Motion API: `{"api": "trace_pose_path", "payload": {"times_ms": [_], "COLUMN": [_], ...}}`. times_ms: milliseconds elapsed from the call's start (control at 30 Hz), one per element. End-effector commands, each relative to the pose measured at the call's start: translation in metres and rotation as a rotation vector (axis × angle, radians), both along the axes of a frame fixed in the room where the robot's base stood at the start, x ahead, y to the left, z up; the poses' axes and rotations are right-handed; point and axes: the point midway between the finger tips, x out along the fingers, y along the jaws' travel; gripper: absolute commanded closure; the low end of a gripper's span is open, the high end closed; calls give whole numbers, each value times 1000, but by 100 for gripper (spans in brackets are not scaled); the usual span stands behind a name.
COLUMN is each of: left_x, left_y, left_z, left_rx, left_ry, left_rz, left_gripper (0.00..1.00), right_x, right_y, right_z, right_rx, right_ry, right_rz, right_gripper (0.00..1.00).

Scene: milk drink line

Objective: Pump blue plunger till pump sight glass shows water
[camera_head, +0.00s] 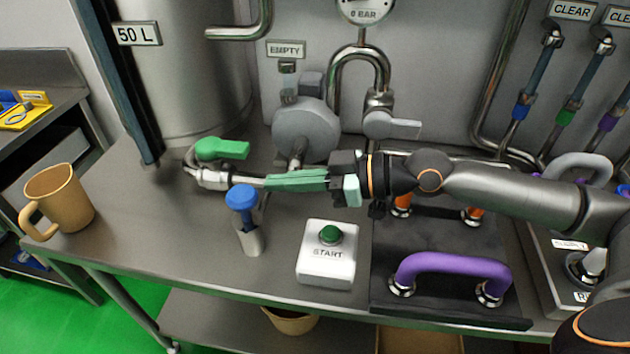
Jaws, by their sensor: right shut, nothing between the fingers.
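The blue plunger (241,197) stands upright on its pale base near the table's front. My right gripper (270,182) reaches in from the right with its green fingers shut and empty. Its tips point left, just right of the blue knob in the picture; I cannot tell whether they touch it. The small sight glass (288,84) sits above the grey round pump body (305,132), under a label reading EMPTY (286,49). It is too small to tell whether water shows in it. My left gripper is not in view.
A green-handled valve (222,149) and its pipe lie behind the plunger, below the 50 L tank (190,75). A START button box (328,254) stands to the right, beside a purple handle (454,265). A tan mug (63,199) stands at left, with bare table between.

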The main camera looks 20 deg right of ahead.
Motion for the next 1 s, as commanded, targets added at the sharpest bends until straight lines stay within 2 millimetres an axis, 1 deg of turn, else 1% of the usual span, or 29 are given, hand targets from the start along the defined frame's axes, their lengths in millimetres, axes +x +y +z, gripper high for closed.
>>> {"api": "trace_pose_path", "payload": {"times_ms": [33,100,300,400,700,1000], "left_x": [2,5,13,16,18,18], "left_y": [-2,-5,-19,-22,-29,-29], "left_z": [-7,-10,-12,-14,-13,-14], "left_rx": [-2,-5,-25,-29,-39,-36], "left_ry": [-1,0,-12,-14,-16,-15], "left_rz": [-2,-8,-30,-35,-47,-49], "left_gripper": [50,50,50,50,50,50], "right_x": [-3,-8,-18,-22,-27,-27], "right_y": [-7,-14,-30,-35,-40,-40], "right_z": [-4,-1,4,7,13,14], "right_rx": [-3,-2,-2,0,1,1], "right_ry": [1,0,0,0,-3,-3], "right_rz": [-4,-4,-5,-5,0,0], "right_gripper": [100,100,100,100,100,100]}}
